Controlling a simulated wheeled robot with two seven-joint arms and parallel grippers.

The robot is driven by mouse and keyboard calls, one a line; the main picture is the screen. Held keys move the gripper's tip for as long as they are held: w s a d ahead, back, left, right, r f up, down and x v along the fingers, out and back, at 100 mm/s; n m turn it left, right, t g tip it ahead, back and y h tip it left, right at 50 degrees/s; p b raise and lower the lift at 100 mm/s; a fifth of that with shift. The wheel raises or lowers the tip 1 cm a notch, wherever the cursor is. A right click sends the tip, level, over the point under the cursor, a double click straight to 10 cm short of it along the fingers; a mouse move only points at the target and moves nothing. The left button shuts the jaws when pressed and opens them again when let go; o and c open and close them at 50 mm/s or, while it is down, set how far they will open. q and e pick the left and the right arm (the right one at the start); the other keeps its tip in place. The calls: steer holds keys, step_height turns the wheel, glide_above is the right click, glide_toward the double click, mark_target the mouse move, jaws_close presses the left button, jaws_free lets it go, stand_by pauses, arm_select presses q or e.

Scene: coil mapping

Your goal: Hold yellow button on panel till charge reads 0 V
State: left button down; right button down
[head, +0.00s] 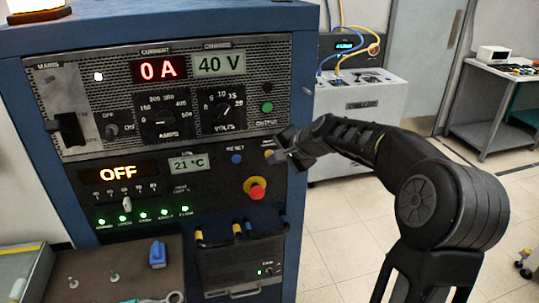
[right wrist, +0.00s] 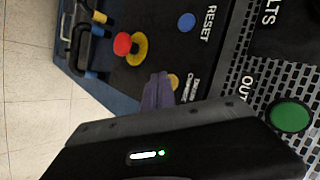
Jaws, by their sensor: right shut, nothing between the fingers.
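The panel (head: 95,153) is a black and grey power supply front in a blue cabinet. Its charge display (head: 219,64) reads 40 V. The small yellow button (head: 269,154) is at the panel's right side, partly hidden by my right gripper (head: 284,156). My right gripper is shut and empty, its fingertips at the button. In the right wrist view the yellow button (right wrist: 174,81) peeks out beside the closed fingertips (right wrist: 158,90). I cannot tell whether they touch or press it. My left gripper is not in view.
A blue RESET button (head: 237,159) is left of the yellow one. A red emergency knob (head: 257,190) on a yellow base sits below, and a green output button (head: 267,107) above. The current display (head: 159,68) reads 0 A. Open floor lies right of the cabinet.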

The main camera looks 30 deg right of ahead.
steer(key=shift+w+d, duration=0.1)
steer(key=shift+w, duration=0.3)
stand_by(0.3)
steer(key=shift+s, duration=0.15)
stand_by(3.9)
steer(key=shift+s+a+b, duration=0.25)
steer(key=shift+s+b, duration=0.05)
steer(key=shift+s, duration=0.35)
steer(key=s, duration=0.1)
steer(key=s+a+b, duration=0.1)
steer(key=s, duration=0.1)
steer(key=s+b, duration=0.1)
steer(key=shift+s+a, duration=0.35)
stand_by(0.4)
